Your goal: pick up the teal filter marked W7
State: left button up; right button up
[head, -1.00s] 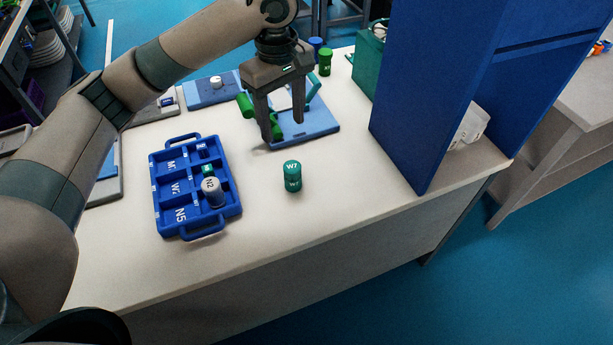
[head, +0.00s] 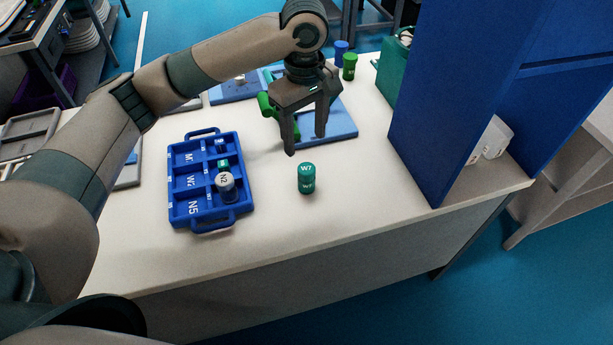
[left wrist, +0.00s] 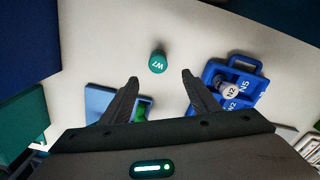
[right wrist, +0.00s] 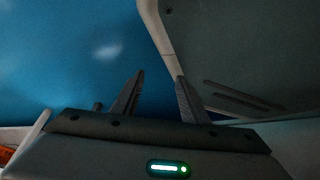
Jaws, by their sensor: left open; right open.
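The teal filter marked W7 (head: 307,178) stands upright on the white table, to the right of the blue tray. It also shows in the left wrist view (left wrist: 157,62), ahead of and between the open fingers. My left gripper (head: 305,142) is open and empty, pointing down above the table just behind the filter, apart from it. In the left wrist view my left fingers (left wrist: 160,78) are spread wide. My right gripper (right wrist: 159,78) is open and empty over blue floor; it is not in the head view.
A blue handled tray (head: 183,213) with marked compartments holds a filter labelled N2 (head: 226,185) and a small teal piece. A light blue board (head: 343,122) with a green part lies behind my left gripper. A tall blue panel (head: 450,100) stands at right. The table front is clear.

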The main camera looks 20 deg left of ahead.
aim_at(305, 169)
pick_arm(q)
notch_tip(305, 169, down, 8)
jog(key=shift+r+p, duration=0.1)
jog(key=shift+p, duration=0.4)
jog(key=shift+f, duration=0.25)
pick_arm(e)
jog(key=s, duration=0.1)
jog(key=s+d, duration=0.1)
jog(key=s+g, duration=0.1)
jog(key=shift+s+d+f, duration=0.15)
jog(key=shift+d+f, duration=0.15)
jog(key=shift+d, duration=0.1)
pick_arm(q)
jog(key=shift+f, duration=0.1)
pick_arm(e)
jog(key=shift+r, duration=0.1)
